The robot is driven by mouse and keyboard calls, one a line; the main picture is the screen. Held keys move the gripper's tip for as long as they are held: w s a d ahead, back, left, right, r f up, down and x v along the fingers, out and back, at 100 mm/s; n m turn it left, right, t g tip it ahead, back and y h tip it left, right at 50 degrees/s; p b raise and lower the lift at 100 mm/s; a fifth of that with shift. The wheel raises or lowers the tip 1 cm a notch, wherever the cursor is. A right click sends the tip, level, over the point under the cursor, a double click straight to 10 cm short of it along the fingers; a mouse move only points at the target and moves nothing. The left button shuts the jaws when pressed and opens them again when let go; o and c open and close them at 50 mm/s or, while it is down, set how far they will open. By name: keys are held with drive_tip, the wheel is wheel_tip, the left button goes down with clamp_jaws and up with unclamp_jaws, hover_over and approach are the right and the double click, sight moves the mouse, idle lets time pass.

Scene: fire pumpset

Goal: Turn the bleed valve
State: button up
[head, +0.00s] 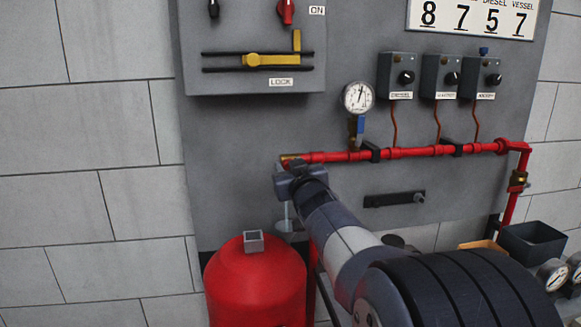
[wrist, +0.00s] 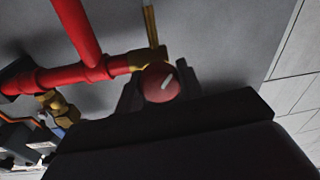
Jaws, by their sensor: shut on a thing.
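The bleed valve is at the left end of the red pipe. In the wrist view its round red knob (wrist: 161,83) bears a white mark that slants up to the right, and a brass body (wrist: 149,56) sits behind it with a thin brass tube going up. In the head view only a little of the brass (head: 287,157) shows; my gripper hides the knob. My gripper (head: 291,174) is at this pipe end. In the wrist view its dark fingers (wrist: 160,98) are shut on the red knob, one on each side.
The red pipe (head: 425,151) runs along the grey panel. A pressure gauge (head: 358,97) with a blue-handled valve (head: 360,127) stands above it. A red tank (head: 256,283) is below my gripper. A dark bin (head: 532,243) is at the right. A black bracket (head: 394,199) sticks out below the pipe.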

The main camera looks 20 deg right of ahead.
idle(0.3)
drive_tip(key=o, duration=1)
drive_tip(key=shift+s, duration=0.1)
drive_tip(key=s, duration=0.3)
drive_tip(key=s+a+p, duration=0.1)
drive_tip(key=s, duration=0.6)
drive_tip(key=shift+s+a+f, duration=0.15)
drive_tip(key=shift+s+f, duration=0.05)
drive_tip(key=shift+f, duration=0.15)
drive_tip(key=shift+w, duration=0.15)
drive_tip(key=w, duration=0.3)
drive_tip(key=w+d, duration=0.1)
drive_tip(key=w, duration=0.3)
drive_tip(key=w+b, duration=0.1)
drive_tip(key=w, duration=0.2)
drive_tip(key=shift+w+d+r, duration=0.15)
drive_tip(key=shift+w+r, duration=0.05)
drive_tip(key=shift+r, duration=0.15)
drive_tip(key=shift+s, duration=0.15)
